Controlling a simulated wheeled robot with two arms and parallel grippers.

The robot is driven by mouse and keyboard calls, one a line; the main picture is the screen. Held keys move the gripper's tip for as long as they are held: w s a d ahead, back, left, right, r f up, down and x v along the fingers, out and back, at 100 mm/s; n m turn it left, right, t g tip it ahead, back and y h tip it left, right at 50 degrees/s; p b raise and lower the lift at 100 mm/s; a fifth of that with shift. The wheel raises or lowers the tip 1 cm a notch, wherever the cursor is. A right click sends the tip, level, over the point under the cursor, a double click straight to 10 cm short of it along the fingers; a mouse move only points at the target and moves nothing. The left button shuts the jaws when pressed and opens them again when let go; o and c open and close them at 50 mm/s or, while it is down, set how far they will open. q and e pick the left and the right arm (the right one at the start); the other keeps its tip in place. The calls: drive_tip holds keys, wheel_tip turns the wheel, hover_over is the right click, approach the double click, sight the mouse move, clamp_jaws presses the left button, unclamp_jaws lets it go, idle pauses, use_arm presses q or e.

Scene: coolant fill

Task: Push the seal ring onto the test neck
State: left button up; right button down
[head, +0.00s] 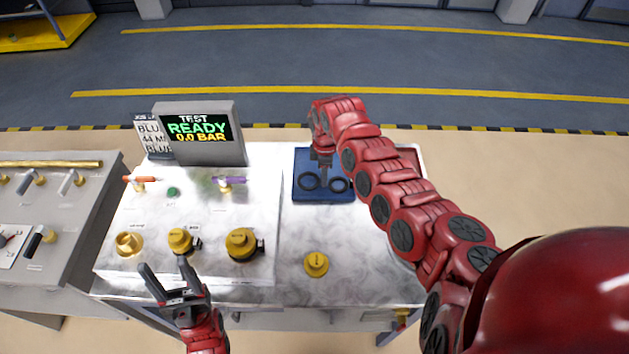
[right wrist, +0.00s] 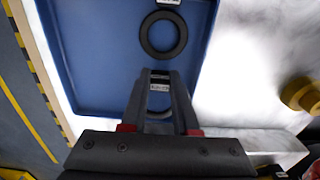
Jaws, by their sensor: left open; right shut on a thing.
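Two dark seal rings lie at the blue tray (head: 316,198): a left ring (head: 309,181) and a right ring (head: 339,186). My right gripper (head: 323,174) is down over the tray, shut on a ring. In the right wrist view, the held ring (right wrist: 158,113) shows partly between the fingers, and the other ring (right wrist: 163,35) lies flat on the tray beyond the fingertips. A short brass neck (head: 316,264) stands on the table in front of the tray; its label is unreadable, so I cannot tell whether it is the test neck. My left gripper (head: 167,270) is open and empty near the panel's front edge.
A grey panel carries several brass fittings, including an open one (head: 129,243) and two others (head: 181,240) (head: 241,243). A display (head: 198,132) reads "TEST READY 0.0 BAR". A side bench (head: 60,220) stands at the left. The tabletop around the brass neck is clear.

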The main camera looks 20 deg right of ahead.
drive_tip(key=shift+r+p, duration=1.5)
drive_tip(key=shift+r, duration=0.75)
drive_tip(key=shift+f, duration=0.1)
